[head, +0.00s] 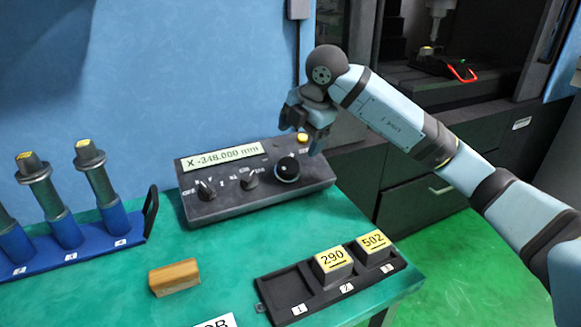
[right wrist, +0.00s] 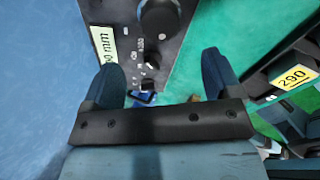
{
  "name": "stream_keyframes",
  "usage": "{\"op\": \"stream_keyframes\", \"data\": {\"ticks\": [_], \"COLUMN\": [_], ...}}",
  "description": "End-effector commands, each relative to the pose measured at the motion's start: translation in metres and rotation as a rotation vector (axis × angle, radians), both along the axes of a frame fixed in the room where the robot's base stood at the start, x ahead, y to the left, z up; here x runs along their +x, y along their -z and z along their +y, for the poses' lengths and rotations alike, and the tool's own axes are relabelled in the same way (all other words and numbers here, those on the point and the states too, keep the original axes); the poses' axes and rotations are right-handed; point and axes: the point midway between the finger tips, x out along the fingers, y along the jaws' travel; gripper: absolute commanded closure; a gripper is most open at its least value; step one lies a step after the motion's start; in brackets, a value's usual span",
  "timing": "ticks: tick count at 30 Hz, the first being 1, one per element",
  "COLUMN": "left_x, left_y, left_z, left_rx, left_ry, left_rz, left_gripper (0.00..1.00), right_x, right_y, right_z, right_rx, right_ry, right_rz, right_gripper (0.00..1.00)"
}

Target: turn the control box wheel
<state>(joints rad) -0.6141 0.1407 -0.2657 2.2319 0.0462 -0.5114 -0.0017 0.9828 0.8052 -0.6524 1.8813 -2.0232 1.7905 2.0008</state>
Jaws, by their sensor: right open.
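The dark grey control box (head: 225,205) stands on the green table against the blue wall. Its display reads "X -348.000 mm". The black round wheel (head: 287,168) is at the right of its sloped top and shows at the top of the right wrist view (right wrist: 160,20). Two smaller knobs sit left of the wheel, and a yellow button (head: 302,138) is behind it. My right gripper (head: 310,138) is open and empty, above the right rear of the box, apart from the wheel. My left gripper is out of view.
A black tray (head: 285,296) with an empty slot and blocks marked 290 (head: 333,260) and 502 (head: 374,243) lies in front. A wooden block (head: 174,278) is to its left. A blue rack (head: 72,252) holds tool holders. Table between box and tray is clear.

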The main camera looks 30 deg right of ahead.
Motion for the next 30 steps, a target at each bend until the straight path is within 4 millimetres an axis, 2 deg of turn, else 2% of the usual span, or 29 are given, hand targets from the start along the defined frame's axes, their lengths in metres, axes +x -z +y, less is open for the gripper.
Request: {"op": "stream_keyframes", "data": {"ticks": [1,6,13,18,27,28,30], "left_x": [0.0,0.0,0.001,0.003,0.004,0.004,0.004], "left_y": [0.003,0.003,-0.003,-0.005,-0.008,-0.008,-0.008], "left_z": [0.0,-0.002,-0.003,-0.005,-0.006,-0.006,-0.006], "left_rx": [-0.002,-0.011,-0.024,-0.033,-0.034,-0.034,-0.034], "left_ry": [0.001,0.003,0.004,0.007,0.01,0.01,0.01], "left_rz": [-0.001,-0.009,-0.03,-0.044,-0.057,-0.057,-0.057], "left_gripper": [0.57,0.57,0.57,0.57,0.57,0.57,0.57], "right_x": [0.004,0.016,0.029,0.033,0.034,0.034,0.034], "right_y": [0.014,0.049,0.082,0.093,0.094,0.094,0.094], "right_z": [0.002,0.005,0.009,0.011,0.011,0.011,0.011], "right_rx": [0.001,-0.001,0.001,0.0,0.0,0.0,0.0], "right_ry": [-0.001,0.0,0.0,-0.001,-0.002,-0.002,-0.002], "right_rz": [0.002,0.002,0.0,-0.001,-0.001,-0.001,-0.001], "right_gripper": [0.16,0.16,0.16,0.16,0.16,0.21,0.37]}}
